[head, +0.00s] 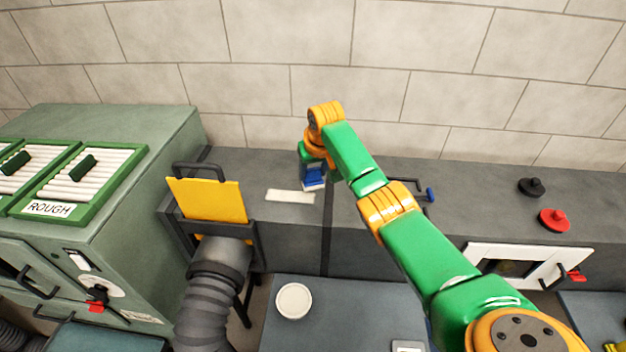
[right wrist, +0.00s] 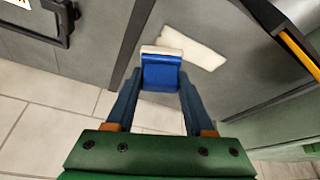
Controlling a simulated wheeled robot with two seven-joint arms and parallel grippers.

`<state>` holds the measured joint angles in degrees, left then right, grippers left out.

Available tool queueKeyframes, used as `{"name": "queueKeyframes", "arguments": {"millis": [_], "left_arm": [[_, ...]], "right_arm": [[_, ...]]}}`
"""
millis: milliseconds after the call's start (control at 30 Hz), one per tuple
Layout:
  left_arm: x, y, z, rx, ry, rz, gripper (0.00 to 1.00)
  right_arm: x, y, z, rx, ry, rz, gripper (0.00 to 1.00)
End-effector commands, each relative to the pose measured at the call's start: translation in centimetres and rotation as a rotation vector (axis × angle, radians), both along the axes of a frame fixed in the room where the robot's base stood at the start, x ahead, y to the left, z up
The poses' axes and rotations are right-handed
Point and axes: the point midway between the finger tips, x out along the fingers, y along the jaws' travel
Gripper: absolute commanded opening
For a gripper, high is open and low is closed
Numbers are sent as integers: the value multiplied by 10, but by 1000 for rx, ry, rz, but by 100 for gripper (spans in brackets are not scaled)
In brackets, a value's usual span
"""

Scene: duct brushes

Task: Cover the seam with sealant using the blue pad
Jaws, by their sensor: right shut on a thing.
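The blue pad (head: 314,177) is held over the grey duct, beside the dark seam line (head: 327,235). In the right wrist view the pad (right wrist: 161,76) has a whitish far edge and sits between my fingertips. My right gripper (head: 311,165) is shut on it; the arm partly hides the fingers in the head view. A pale white strip (head: 290,196) lies on the duct left of the seam, its right end near the pad. It also shows in the right wrist view (right wrist: 203,53). I cannot tell whether the pad touches the surface. My left gripper is out of view.
A round white dish (head: 293,301) stands on the grey-blue table (head: 342,312) in front. A yellow plate (head: 208,199) rises at the left above a flexible hose (head: 213,290). A green cabinet (head: 120,215) stands further left. Black (head: 531,187) and red (head: 554,220) knobbed pieces sit at the right.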

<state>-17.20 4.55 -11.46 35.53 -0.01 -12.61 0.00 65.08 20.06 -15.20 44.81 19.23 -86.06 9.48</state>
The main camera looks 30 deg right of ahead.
Motion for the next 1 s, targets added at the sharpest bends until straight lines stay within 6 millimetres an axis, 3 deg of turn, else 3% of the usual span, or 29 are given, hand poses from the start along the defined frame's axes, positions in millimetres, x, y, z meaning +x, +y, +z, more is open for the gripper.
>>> {"name": "queueKeyframes", "arguments": {"millis": [400,1000], "left_arm": [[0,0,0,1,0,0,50],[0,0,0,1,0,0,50]], "right_arm": [[0,-6,34,0,0,-2,1],[0,-6,35,0,0,-2,1]]}}
